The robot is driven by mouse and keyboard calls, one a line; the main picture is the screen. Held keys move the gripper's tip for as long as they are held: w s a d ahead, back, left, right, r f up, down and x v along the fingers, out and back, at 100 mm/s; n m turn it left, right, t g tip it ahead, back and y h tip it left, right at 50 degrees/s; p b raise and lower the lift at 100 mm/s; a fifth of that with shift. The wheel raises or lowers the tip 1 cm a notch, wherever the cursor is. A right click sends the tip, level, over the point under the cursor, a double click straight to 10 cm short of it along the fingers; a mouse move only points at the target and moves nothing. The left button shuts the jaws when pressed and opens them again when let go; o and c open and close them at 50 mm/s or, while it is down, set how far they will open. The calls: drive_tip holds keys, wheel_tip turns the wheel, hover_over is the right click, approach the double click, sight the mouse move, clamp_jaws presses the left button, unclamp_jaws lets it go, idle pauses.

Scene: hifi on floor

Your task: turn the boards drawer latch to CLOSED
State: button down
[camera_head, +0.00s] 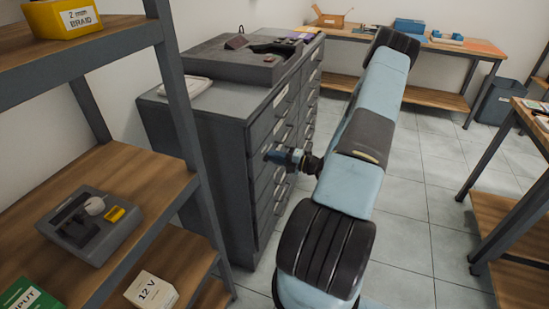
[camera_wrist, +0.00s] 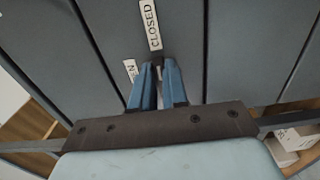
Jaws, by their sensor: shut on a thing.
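The grey drawer cabinet (camera_head: 235,165) stands left of my arm in the head view. My gripper (camera_head: 274,156) is at its drawer fronts. In the wrist view my gripper's blue fingers (camera_wrist: 157,68) are shut on the small dark latch (camera_wrist: 156,57), which is mostly hidden between them. The visible bit of latch lies just below the white CLOSED label (camera_wrist: 150,24). A second white label (camera_wrist: 130,70), partly covered by the left finger, shows only a letter or two. The latch's exact angle cannot be told.
A wooden shelf rack (camera_head: 125,170) with a grey device (camera_head: 90,225) and boxes stands close on the left. A workbench (camera_head: 450,45) is at the back and another table (camera_head: 510,195) on the right. The tiled floor (camera_head: 410,235) between is clear.

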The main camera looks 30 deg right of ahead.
drive_tip(key=shift+d+f, duration=0.1)
drive_tip(key=shift+d, duration=0.1)
drive_tip(key=c, duration=1.1)
unclamp_jaws()
drive_tip(key=shift+a, duration=0.1)
drive_tip(key=shift+c, duration=0.2)
drive_tip(key=v, duration=1.3)
drive_tip(key=shift+s+d, duration=0.25)
drive_tip(key=shift+s, duration=0.05)
